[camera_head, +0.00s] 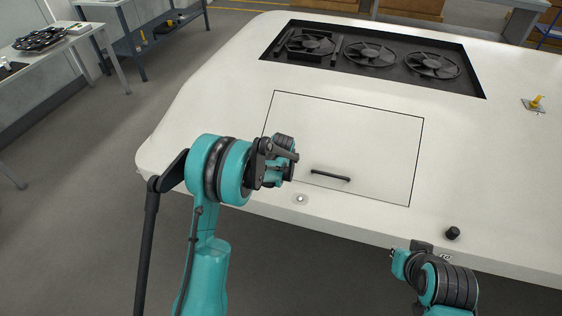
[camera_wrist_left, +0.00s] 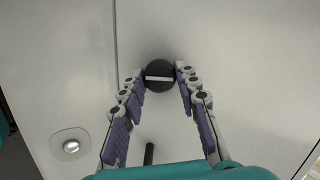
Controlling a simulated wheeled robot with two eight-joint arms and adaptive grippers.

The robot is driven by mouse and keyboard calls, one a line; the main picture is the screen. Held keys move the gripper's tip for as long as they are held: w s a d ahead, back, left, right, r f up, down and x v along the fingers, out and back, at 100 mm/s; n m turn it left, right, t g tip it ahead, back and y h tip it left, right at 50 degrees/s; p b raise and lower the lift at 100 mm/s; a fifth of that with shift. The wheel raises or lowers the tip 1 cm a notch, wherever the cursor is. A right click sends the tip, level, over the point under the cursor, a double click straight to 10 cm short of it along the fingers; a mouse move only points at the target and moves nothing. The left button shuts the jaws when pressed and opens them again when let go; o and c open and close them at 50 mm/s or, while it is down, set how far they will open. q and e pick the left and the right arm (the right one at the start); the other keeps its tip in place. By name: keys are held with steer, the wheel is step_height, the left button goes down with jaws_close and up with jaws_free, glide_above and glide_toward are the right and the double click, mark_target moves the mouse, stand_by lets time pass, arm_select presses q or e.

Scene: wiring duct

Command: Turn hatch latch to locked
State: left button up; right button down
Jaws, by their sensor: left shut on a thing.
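The hatch latch is a round black knob (camera_wrist_left: 160,75) with a white line across its face, on the pale hatch panel in the left wrist view. The line runs nearly left to right there, roughly square to the hatch seam. My left gripper (camera_wrist_left: 160,84) is shut on the knob, a finger at each side. In the head view my left gripper (camera_head: 285,163) is over the left front part of the hatch (camera_head: 350,135) and hides the latch. My right gripper (camera_head: 408,252) is at the lower right, by the housing's front edge; its finger opening cannot be made out.
A black bar handle (camera_head: 330,175) is on the hatch, right of my left gripper. A round silver button (camera_head: 300,198) lies in front of the hatch. A black knob (camera_head: 452,233) and a yellow switch (camera_head: 537,102) stand to the right. Fans (camera_head: 370,54) sit in a recess behind.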

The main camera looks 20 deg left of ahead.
stand_by(0.5)
arm_select(q)
steer(key=o, duration=1.2)
steer(key=shift+c, duration=0.2)
steer(key=v, duration=1.2)
